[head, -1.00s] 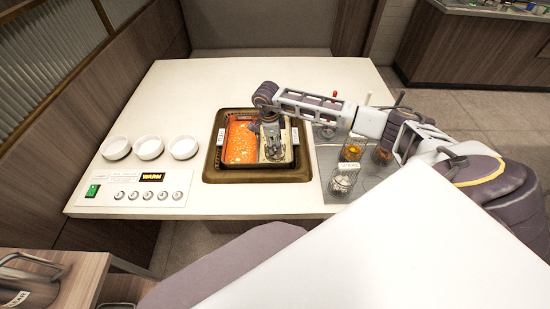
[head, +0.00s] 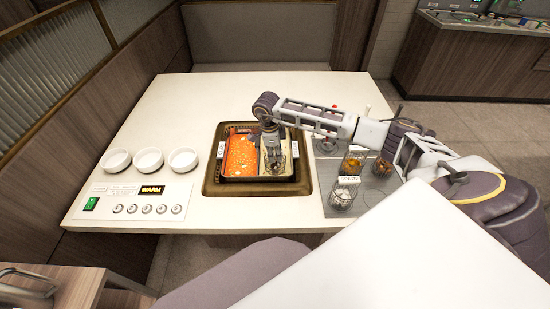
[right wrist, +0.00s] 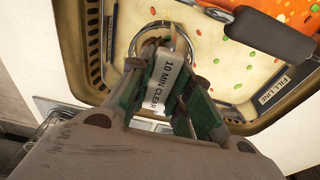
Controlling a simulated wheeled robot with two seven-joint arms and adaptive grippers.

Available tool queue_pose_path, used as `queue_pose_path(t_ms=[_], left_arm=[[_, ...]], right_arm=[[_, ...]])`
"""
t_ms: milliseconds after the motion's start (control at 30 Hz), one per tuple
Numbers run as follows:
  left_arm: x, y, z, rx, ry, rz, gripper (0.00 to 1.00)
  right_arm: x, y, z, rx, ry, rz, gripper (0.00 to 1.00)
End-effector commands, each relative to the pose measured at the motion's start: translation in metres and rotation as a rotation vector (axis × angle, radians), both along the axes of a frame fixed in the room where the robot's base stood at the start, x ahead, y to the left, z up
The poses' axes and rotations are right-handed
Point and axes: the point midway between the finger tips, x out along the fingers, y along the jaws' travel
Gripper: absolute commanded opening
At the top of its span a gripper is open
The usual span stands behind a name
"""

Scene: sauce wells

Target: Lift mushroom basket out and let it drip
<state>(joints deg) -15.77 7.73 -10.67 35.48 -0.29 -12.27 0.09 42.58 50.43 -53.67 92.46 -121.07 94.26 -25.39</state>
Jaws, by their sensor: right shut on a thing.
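A square two-part pot (head: 211,178) sits in the table, with orange broth (head: 240,154) on the left and pale broth on the right. My right gripper (head: 275,150) reaches down over the pale half. In the right wrist view it (right wrist: 165,95) is shut on the handle of a wire basket, whose tag (right wrist: 166,80) reads "10 MIN CLEAR". The basket's round wire rim (right wrist: 187,45) shows in or just over the pale broth; I cannot tell how deep it sits. Its contents are mostly hidden, so I cannot confirm mushrooms. My left gripper is not in view.
Several wire baskets, one with white pieces (head: 343,193), stand on a grey mat (head: 372,200) right of the pot. Three white bowls (head: 149,160) and a panel reading "WARM" (head: 151,190) are at the left. The table's back (head: 240,85) is clear.

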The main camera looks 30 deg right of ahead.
Motion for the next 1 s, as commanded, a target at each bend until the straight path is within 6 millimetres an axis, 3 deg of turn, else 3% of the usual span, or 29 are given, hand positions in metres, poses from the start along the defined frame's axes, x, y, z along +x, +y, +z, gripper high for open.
queue_pose_path(t_ms=[500,700,1000], left_arm=[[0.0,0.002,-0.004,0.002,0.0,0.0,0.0],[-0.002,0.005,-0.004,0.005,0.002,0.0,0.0],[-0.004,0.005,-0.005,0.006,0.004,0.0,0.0]], right_arm=[[0.001,0.001,0.072,0.002,-0.005,0.001,0.0],[0.001,0.0,0.085,0.0,-0.004,0.0,0.0],[0.001,0.0,0.086,0.001,-0.003,0.0,0.0]])
